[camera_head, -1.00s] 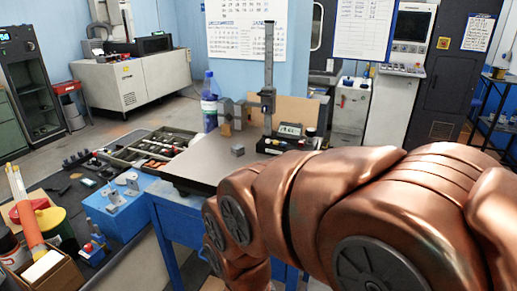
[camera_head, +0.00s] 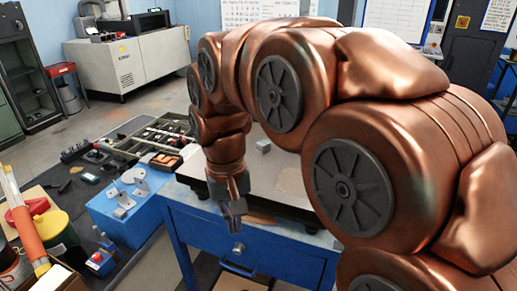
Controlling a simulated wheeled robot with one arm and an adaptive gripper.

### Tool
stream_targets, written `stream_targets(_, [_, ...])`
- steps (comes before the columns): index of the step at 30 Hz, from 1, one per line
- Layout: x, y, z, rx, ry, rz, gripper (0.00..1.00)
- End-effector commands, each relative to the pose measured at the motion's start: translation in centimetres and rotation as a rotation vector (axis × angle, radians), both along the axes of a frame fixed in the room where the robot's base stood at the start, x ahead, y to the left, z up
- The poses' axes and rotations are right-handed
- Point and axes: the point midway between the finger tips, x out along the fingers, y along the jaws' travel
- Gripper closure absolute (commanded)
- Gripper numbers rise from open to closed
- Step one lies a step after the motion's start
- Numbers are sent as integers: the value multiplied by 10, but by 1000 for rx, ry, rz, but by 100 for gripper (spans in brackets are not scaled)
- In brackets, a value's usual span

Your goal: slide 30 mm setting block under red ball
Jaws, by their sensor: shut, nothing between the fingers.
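A small grey block (camera_head: 263,146), which looks like the setting block, sits on the flat grey plate (camera_head: 290,180) behind my gripper. My gripper (camera_head: 234,222) points down at the plate's front edge, in front of the block and apart from it. Its fingers look closed and empty. I cannot make out a red ball on the plate; my arm hides the plate's back part and the height gauge there. A small red part (camera_head: 97,257) shows on a blue fixture at lower left, but I cannot tell whether it is a ball.
The plate rests on a blue table with a drawer (camera_head: 245,250). Left of it are a blue box with metal fittings (camera_head: 130,205) and a tray of tools (camera_head: 150,143). A green and yellow container (camera_head: 52,232) stands at far left. My arm covers the right side.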

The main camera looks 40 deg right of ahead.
Motion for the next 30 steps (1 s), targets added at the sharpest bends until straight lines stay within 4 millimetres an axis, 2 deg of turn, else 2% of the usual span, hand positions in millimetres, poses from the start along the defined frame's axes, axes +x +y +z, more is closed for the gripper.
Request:
stream_targets(1, [15, -8, 8, -2, -8, -40, 100])
stream_targets(6, [56, -37, 35, -14, -30, -178, 100])
stream_targets(16, [120, -106, 77, -32, -70, -466, 100])
stream_targets(24, [145, -152, 95, -40, -89, -647, 100])
stream_targets(30, [149, -164, 99, -44, -92, -693, 100])
